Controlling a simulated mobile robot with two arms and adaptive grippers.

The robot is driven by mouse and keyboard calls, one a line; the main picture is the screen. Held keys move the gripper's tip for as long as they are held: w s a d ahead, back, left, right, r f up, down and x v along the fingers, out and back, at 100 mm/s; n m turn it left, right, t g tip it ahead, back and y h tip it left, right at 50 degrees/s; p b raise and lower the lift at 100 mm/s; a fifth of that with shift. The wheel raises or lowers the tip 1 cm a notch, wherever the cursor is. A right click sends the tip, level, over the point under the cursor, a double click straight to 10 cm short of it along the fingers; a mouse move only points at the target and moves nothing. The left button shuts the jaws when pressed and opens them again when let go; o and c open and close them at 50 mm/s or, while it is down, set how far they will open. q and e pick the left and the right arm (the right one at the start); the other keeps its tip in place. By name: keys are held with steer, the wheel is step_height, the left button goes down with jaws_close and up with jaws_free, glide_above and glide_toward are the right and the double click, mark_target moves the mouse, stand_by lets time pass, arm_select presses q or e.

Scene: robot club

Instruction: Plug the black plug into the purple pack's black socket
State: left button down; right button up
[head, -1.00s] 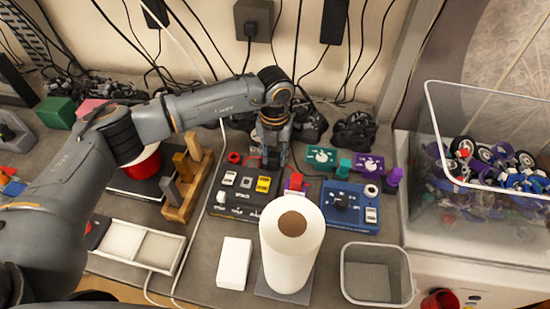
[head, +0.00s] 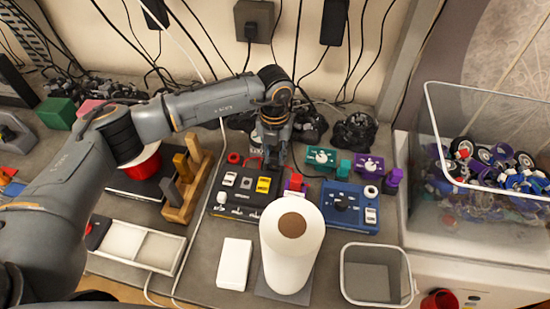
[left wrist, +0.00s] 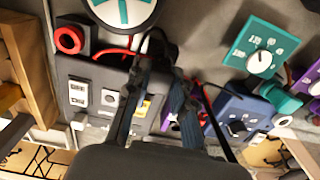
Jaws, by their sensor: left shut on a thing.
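My left gripper (head: 270,163) is over the back of a black control panel (head: 236,206), pointing down. It is shut on a small dark thing, which I take to be the black plug (head: 264,184); it hangs in front of the panel's yellow switch. In the left wrist view the fingers (left wrist: 156,62) hide most of it. A purple block (head: 290,194), which I take to be the purple pack, stands just right of the gripper with a red plug (head: 296,182) at its top. The paper roll partly covers it. I cannot make out its black socket. My right gripper is out of view.
A white paper roll (head: 290,245) stands close in front. A blue panel (head: 348,206), a teal dial box (head: 321,156) and a purple dial box (head: 370,163) are at the right. A wooden stand (head: 192,190) is at the left. Red wires cross behind the gripper.

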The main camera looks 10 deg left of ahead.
mark_target(274, 155)
arm_select(q)
steer(key=shift+r+p, duration=0.35)
steer(key=shift+r, duration=0.5)
stand_by(0.3)
steer(key=shift+r+p, duration=0.75)
steer(key=shift+r, duration=1)
steer(key=c, duration=2)
jaws_free()
jaws_close()
